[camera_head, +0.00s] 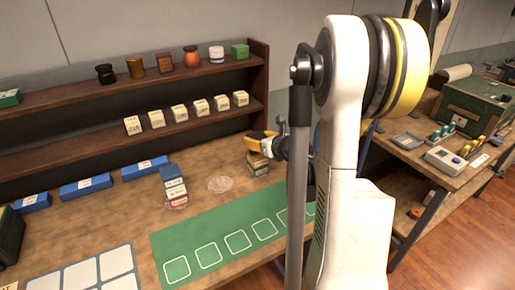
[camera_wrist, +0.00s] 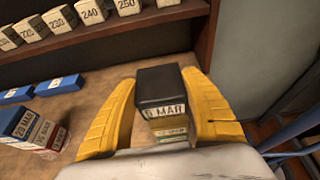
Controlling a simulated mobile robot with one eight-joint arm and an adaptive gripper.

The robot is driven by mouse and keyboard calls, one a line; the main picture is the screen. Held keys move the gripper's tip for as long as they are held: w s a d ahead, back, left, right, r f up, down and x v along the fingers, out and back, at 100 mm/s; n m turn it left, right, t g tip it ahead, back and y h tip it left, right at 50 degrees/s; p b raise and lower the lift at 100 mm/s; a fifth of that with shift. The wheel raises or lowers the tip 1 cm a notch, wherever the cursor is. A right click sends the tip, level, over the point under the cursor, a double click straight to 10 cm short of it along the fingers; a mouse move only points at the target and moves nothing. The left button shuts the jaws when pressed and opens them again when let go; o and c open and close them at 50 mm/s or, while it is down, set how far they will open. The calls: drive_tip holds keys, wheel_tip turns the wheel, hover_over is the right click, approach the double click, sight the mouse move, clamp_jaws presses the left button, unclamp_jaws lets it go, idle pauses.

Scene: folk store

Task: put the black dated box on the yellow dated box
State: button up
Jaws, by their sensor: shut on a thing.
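The black dated box (camera_wrist: 162,83) has a white label on its front reading "0 MAR", its first digit hidden. My gripper (camera_wrist: 163,105) is shut on it, with a yellow finger on each side. Directly under it is a stack of small labelled boxes (camera_wrist: 170,131), partly hidden by the black box and my gripper. In the head view my gripper (camera_head: 263,142) is over this stack (camera_head: 257,167), on the bench right of the middle. A yellowish box is near its top. I cannot tell whether the black box touches it.
Another stack of blue, white and red dated boxes (camera_head: 174,187) stands on a round disc to the left. An empty round disc (camera_head: 220,184) lies between the stacks. A green mat (camera_head: 215,232) is in front. Shelves (camera_head: 70,147) with numbered blocks stand behind.

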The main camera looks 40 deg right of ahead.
drive_tip(key=shift+f+b, duration=0.4)
drive_tip(key=shift+f, duration=0.95)
drive_tip(key=shift+f, duration=0.2)
drive_tip(key=o, duration=1.2)
drive_tip(key=shift+r, duration=0.1)
